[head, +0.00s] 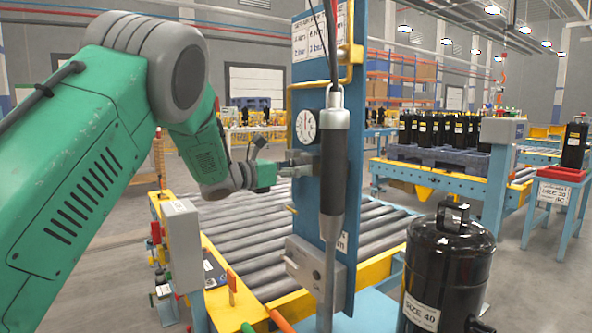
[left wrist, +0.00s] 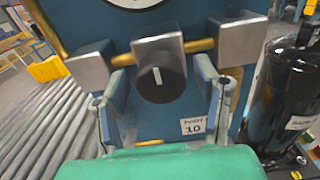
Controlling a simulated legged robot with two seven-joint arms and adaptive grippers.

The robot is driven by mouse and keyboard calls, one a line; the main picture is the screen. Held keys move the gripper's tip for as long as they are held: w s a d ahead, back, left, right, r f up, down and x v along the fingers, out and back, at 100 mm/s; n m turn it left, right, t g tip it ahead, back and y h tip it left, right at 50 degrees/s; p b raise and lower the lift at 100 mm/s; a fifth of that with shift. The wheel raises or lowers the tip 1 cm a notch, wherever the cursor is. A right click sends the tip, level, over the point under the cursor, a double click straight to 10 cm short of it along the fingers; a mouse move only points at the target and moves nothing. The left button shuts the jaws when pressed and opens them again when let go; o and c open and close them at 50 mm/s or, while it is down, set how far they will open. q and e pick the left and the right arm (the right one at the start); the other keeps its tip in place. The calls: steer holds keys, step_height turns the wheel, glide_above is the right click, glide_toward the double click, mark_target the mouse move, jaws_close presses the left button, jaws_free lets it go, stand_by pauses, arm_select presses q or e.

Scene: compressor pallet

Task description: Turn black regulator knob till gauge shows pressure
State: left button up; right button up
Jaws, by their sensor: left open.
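The black regulator knob (left wrist: 160,82) sits below a grey block on a brass pipe in the left wrist view. A white line marks its face. My left gripper (left wrist: 165,98) is open, with one finger on each side of the knob. I cannot tell whether the fingers touch it. In the head view the left gripper (head: 300,164) reaches the left side of the blue panel, and the knob is not discernible there. The round white gauge (head: 306,127) is on the panel above the gripper, its reading too small to tell. Only its lower rim (left wrist: 140,2) shows in the left wrist view. My right gripper is not visible.
The blue panel (head: 335,200) stands beside a roller conveyor (head: 250,232). A grey-black cylindrical tool (head: 333,150) hangs in front of the panel. A black compressor (head: 447,262) stands at the right front. A grey control box (head: 182,245) is at the conveyor's near left side.

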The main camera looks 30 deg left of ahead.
arm_select(q)
steer(key=shift+c, duration=0.4)
steer(key=c, duration=1.1)
